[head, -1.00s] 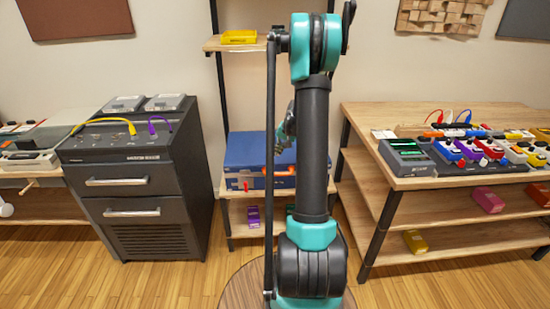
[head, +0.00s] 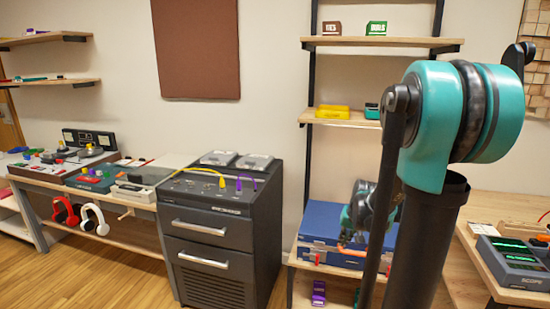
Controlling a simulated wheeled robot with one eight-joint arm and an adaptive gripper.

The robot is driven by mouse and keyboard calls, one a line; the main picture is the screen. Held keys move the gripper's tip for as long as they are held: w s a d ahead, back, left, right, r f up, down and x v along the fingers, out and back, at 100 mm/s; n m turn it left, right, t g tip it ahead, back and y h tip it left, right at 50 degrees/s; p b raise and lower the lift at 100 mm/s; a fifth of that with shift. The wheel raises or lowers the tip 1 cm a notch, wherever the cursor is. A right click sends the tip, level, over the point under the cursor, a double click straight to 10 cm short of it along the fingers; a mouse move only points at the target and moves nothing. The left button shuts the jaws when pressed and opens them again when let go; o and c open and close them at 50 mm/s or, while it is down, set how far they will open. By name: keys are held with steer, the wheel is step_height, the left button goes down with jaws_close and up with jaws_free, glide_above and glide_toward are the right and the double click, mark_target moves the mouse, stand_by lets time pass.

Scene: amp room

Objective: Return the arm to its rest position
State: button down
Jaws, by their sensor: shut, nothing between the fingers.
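My arm stands upright at the right of the head view, its large teal and black joint high in the foreground. My gripper (head: 356,218) shows small and partly hidden behind the thin dark bar of my arm. It is in front of the blue case (head: 322,222) on the shelf unit. It is shut and empty; its fingertips are hard to make out.
A dark drawer cabinet (head: 215,255) with yellow and purple cables stands left of the shelf unit. A yellow box (head: 333,112) sits on the middle shelf (head: 350,122). A wooden bench (head: 470,262) with a scope (head: 512,262) is at right. Headphones (head: 93,220) hang at left.

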steer(key=s+a+f+n, duration=0.1)
steer(key=s+a, duration=0.1)
steer(key=s, duration=0.7)
steer(key=s+a+f+n+h, duration=0.1)
steer(key=s+a+n, duration=0.1)
steer(key=s, duration=0.7)
steer(key=shift+s+a+f, duration=0.3)
steer(key=shift+a+f, duration=0.1)
steer(key=shift+a, duration=0.1)
steer(key=c, duration=2.2)
jaws_free()
